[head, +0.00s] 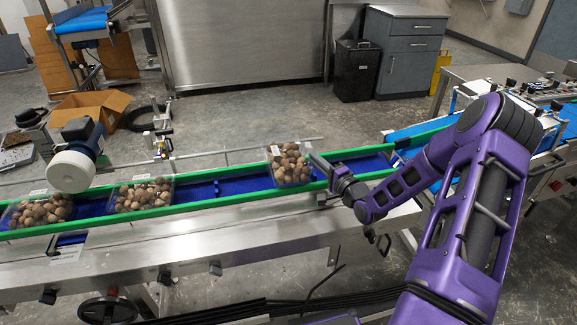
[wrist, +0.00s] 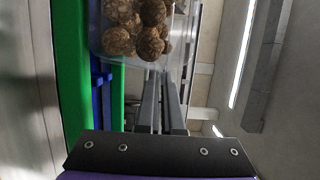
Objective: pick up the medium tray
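Three clear clamshell trays of round brown produce are on the blue conveyor in the head view: a left tray (head: 15,222), a middle tray (head: 120,205) and a right tray (head: 275,152). I cannot tell by size which is the medium one. My gripper (head: 314,160) is at the right side of the right tray. In the wrist view that tray's clear edge (wrist: 112,50) lies at the tips of my gripper (wrist: 160,76). The fingers are close together with a narrow gap. Whether they hold the tray's edge is not clear.
Green rails (head: 225,198) run along both sides of the belt. A white-and-blue motor unit (head: 70,168) stands over the belt at the left. A second blue conveyor (head: 415,130) is at the right. Bare belt (head: 225,188) lies between the middle and right trays.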

